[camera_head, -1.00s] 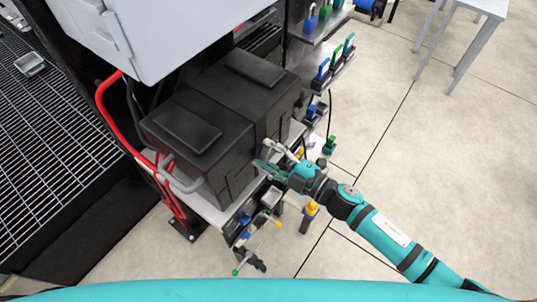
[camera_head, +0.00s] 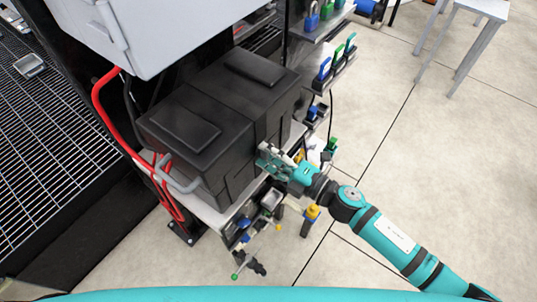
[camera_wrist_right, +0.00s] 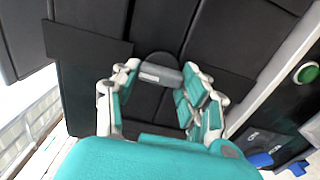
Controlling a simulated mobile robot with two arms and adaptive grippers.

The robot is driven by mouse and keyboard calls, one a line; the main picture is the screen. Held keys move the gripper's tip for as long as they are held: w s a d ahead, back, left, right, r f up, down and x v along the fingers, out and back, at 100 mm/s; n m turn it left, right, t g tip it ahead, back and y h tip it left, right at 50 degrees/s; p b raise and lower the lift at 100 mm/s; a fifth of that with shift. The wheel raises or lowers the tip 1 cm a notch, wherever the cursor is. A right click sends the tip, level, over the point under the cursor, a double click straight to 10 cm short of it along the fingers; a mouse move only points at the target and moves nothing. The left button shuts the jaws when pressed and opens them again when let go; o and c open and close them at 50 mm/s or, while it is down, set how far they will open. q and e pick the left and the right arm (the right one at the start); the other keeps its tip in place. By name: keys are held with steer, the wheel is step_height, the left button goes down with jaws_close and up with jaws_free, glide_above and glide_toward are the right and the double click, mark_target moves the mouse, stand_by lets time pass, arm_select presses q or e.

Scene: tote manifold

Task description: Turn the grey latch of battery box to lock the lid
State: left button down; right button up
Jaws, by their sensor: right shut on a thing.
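The battery box (camera_head: 233,170) is a black box with a black lid (camera_head: 185,128), standing on a shelf in the head view. The lid lies flat on top. My right gripper (camera_head: 264,158) is at the box's right-hand side, by its front face. In the wrist view, the grey latch (camera_wrist_right: 160,74) sits between the fingers of my right gripper (camera_wrist_right: 160,98), against the black wall. The gripper is shut on it. In the head view the fingers largely hide the latch. My left gripper is not in view.
Racks with coloured padlocks (camera_head: 335,64) and small tools (camera_head: 270,200) flank the right side. Open floor (camera_head: 400,170) lies farther right.

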steer(key=shift+f, duration=0.1)
steer(key=o, duration=1.2)
steer(key=shift+c, duration=0.2)
steer(key=v, duration=1.2)
